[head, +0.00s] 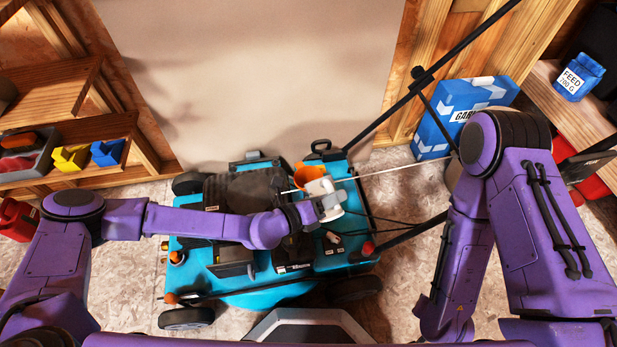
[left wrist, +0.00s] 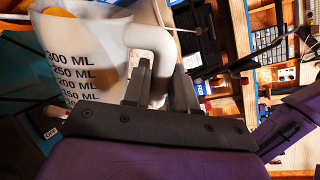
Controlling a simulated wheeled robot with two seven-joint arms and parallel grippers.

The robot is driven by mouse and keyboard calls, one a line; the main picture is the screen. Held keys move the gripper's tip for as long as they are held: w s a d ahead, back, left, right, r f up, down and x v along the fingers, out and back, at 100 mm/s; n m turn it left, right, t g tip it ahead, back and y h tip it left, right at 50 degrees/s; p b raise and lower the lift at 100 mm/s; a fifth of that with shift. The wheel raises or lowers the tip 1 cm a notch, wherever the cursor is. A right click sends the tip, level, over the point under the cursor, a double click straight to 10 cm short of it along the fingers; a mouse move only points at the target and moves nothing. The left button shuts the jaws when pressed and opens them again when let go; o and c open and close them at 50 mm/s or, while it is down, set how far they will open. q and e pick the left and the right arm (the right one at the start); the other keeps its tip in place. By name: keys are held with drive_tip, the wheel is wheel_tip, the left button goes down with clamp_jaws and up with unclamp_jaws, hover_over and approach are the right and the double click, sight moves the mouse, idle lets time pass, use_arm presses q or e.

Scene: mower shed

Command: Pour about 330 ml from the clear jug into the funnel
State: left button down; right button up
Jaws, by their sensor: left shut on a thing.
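The clear jug (head: 326,188) looks whitish and is held over the mower's right part, close beside the orange funnel (head: 309,174) in the head view. My left gripper (head: 325,207) is shut on the jug's handle. In the left wrist view the jug (left wrist: 85,40) shows black ML marks up to 300, and its thick white handle (left wrist: 150,38) runs between the fingers of my left gripper (left wrist: 160,88). An orange patch shows at the top of that view, beyond the jug. I cannot tell the liquid level or any stream. My right gripper is out of view.
The teal mower (head: 225,262) stands on the chipboard floor, with black handle bars rising to the upper right. A blue box (head: 455,112) stands behind it at the right. Shelves with bins (head: 22,155) are at the left. A blue feed tub (head: 580,77) sits on the right shelf.

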sight(328, 186)
use_arm(q)
drive_tip(key=shift+w+a+r+n+g+b, duration=0.25)
drive_tip(key=shift+w+r+n+b, duration=0.35)
drive_tip(key=shift+b, duration=0.3)
drive_tip(key=shift+w+a+r+n+g+b, duration=0.15)
drive_tip(key=shift+w+a+r+n+b, duration=0.2)
drive_tip(key=shift+r+n+b, duration=0.45)
idle(3.1)
drive_tip(key=shift+w+a+r+b, duration=0.1)
drive_tip(key=shift+w+a+b, duration=0.1)
drive_tip(key=shift+w, duration=0.2)
drive_tip(key=shift+w+a+r+b, duration=0.1)
drive_tip(key=shift+w+b, duration=0.05)
drive_tip(key=shift+w, duration=0.2)
idle(0.5)
drive_tip(key=shift+w+a+r+n+g+b, duration=0.15)
drive_tip(key=shift+w+a+r+n+b, duration=0.1)
drive_tip(key=shift+w+n, duration=0.15)
drive_tip(key=shift+w+a+r+n+g+b, duration=0.15)
drive_tip(key=shift+w+n+b, duration=0.15)
drive_tip(key=shift+w, duration=0.15)
idle(0.7)
